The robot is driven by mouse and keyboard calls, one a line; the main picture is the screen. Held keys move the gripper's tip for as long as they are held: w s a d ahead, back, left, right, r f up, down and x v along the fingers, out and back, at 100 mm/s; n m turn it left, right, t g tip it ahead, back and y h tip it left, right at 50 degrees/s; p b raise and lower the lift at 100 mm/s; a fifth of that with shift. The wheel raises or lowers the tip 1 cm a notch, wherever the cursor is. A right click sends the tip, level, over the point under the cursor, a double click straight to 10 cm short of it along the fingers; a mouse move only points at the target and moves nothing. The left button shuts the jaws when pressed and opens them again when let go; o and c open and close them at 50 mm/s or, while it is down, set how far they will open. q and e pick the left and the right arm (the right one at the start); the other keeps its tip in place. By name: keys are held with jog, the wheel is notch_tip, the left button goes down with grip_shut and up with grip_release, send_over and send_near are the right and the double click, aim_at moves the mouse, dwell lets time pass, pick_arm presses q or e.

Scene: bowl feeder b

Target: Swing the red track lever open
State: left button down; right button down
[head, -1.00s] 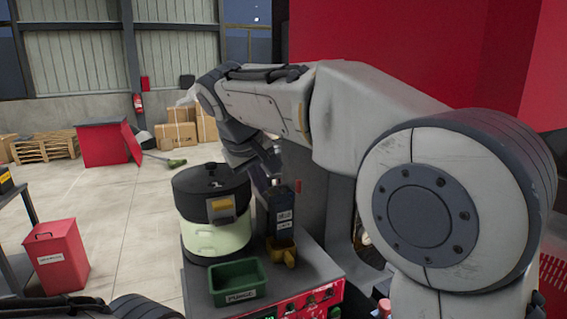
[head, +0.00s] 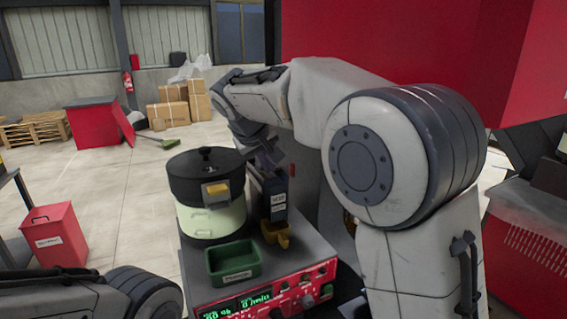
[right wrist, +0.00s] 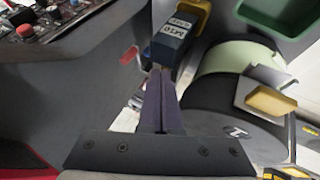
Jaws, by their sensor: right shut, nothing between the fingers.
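A small red lever (right wrist: 129,56) shows in the right wrist view, just left of the fingers, beside a dark box with a white label (right wrist: 172,38). My left gripper is out of view.
A black drum with a pale green lower part (head: 207,180) stands left of the dark box. A green tray (head: 233,262) and a yellow cup (head: 276,236) sit in front. A red control panel (head: 262,300) is at the front edge. A red bin (head: 53,238) stands on the floor.

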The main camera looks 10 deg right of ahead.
jog(key=x, duration=0.1)
jog(key=p+x, duration=0.1)
jog(key=x, duration=0.1)
jog(key=shift+w+d+r, duration=0.1)
jog(key=shift+d+r, duration=0.05)
jog(key=shift+d, duration=0.2)
jog(key=shift+w+d+p, duration=0.2)
jog(key=shift+d+p, duration=0.15)
jog(key=shift+d, duration=0.2)
jog(key=shift+w+d+p, duration=0.15)
jog(key=shift+d+p, duration=0.2)
jog(key=shift+d, duration=0.25)
jog(key=shift+w+d, duration=0.2)
jog(key=shift+d, duration=0.2)
